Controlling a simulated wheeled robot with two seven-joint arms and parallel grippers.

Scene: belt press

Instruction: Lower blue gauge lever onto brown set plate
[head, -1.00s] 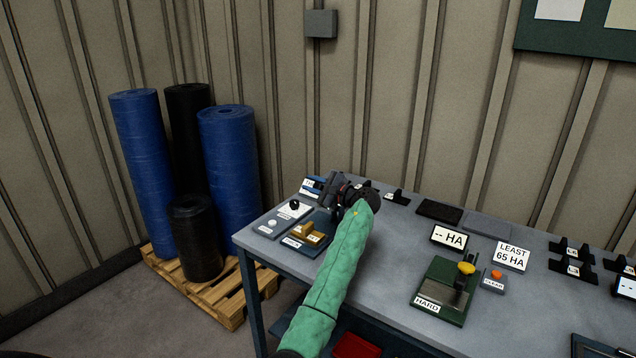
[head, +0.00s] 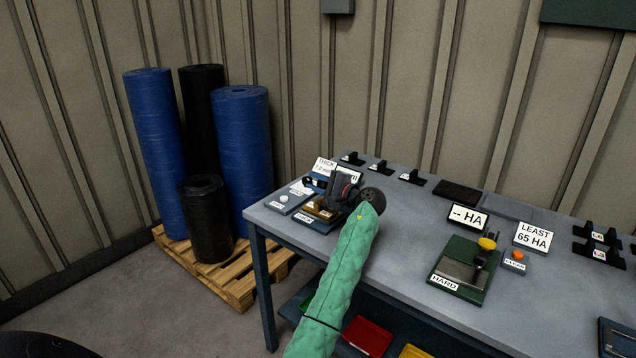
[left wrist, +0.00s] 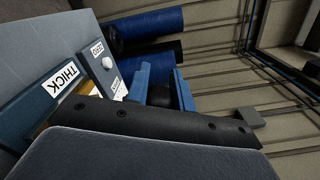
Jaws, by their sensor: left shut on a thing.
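The thickness gauge stands at the left end of the bench. Its brown set plate (head: 317,212) sits on a blue base with a label, partly covered by my left gripper (head: 334,196). My left gripper is shut over the gauge, on what looks like the blue gauge lever. In the left wrist view, blue gauge parts (left wrist: 140,84) and a dark round knob show behind the dark finger; the finger hides the grip itself. A sliver of the brown plate (left wrist: 43,124) shows by the THICK label. Contact between lever and plate cannot be made out. My right gripper is out of view.
A grey block with a white button (head: 282,199) lies left of the gauge; its ZERO label shows in the wrist view. A green hardness tester (head: 461,270) and a sign (head: 536,236) stand to the right. Rolls on a pallet (head: 237,291) stand beyond the bench's left end.

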